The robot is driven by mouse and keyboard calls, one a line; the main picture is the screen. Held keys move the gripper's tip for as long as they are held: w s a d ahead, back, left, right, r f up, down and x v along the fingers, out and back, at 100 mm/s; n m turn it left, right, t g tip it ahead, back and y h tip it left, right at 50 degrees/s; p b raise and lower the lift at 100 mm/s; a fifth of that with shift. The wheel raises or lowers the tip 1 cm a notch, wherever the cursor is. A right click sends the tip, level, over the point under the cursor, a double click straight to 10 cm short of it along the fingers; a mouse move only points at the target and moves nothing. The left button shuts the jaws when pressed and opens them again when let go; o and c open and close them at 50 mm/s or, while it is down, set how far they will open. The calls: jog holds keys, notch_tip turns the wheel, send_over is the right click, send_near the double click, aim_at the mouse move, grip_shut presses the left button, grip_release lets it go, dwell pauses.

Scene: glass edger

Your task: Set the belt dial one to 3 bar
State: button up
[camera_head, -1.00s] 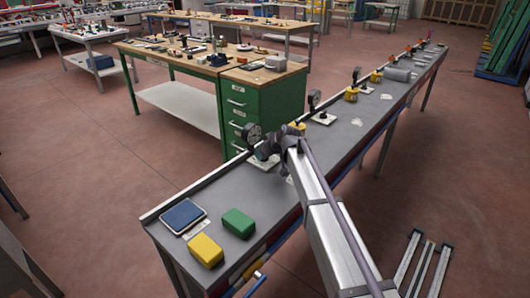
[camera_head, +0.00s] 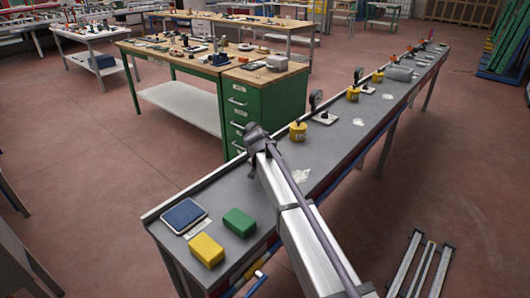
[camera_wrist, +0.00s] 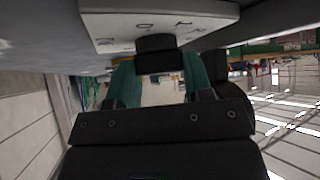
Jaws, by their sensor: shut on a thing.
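In the wrist view a black knob (camera_wrist: 158,55) projects from a pale plate (camera_wrist: 115,28) with small dark marks. My gripper (camera_wrist: 158,68) has its two teal fingers on either side of this knob, shut on it. The marks are too small and blurred to read. In the head view my wrist (camera_head: 258,143) is over the near part of the long grey bench (camera_head: 240,180). It hides the fingers, the knob and the nearest gauge. Farther gauges (camera_head: 317,98) on the bench face away, so no reading shows.
A yellow canister (camera_head: 298,131) stands just right of my wrist. A blue pad (camera_head: 183,215), a green block (camera_head: 239,222) and a yellow block (camera_head: 206,250) lie at the bench's near end. A green cabinet (camera_head: 240,105) stands beyond the bench's left edge.

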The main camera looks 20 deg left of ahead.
jog(key=shift+m+h, duration=0.5)
jog(key=shift+m, duration=0.1)
jog(key=o, duration=0.9)
